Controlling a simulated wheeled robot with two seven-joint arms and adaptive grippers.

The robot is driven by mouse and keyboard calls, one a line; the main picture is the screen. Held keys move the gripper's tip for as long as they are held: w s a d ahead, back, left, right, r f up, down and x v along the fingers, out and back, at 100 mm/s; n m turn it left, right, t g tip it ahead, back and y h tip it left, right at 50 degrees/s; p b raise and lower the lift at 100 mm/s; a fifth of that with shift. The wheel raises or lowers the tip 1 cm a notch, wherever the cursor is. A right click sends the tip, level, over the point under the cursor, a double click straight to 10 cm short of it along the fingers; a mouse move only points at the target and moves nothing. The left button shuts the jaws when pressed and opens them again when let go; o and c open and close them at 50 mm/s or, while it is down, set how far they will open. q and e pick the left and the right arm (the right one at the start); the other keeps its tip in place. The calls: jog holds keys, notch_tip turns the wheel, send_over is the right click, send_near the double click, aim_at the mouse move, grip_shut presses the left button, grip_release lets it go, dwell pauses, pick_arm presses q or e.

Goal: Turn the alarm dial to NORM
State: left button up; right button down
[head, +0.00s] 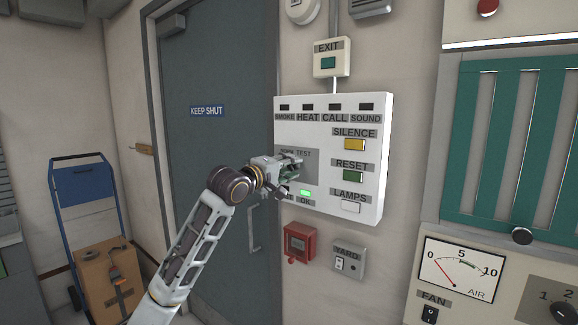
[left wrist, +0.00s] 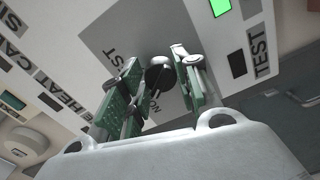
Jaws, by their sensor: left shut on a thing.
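The white alarm panel (head: 315,135) hangs on the wall right of the door. My left gripper (head: 290,170) is at the grey dial plate (head: 311,160) on the panel's left side and hides the dial in the head view. In the left wrist view the black dial knob (left wrist: 158,76) sits between the two green-padded fingers of my left gripper (left wrist: 160,88), which is shut on it. A TEST label and part of a label starting NO show around the knob. The knob's pointing direction cannot be told. My right gripper is not in view.
A lit green lamp (head: 305,192) shows below the dial plate. SILENCE (head: 355,145), RESET (head: 353,176) and LAMPS (head: 351,207) buttons are on the panel's right. A red box (head: 298,243) and the YARD switch (head: 345,262) are below. The closed door (head: 215,70) is at left.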

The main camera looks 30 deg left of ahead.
pick_arm(q)
jog(key=shift+n, duration=0.4)
dwell(0.3)
jog(key=o, duration=1)
jog(key=shift+a, duration=0.1)
jog(key=shift+s, duration=0.1)
jog(key=shift+s+a, duration=0.15)
jog(key=shift+s, duration=1.8)
jog(key=shift+s+a, duration=0.15)
jog(key=shift+s, duration=1.85)
jog(key=shift+s+a, duration=0.15)
jog(key=shift+s, duration=1.8)
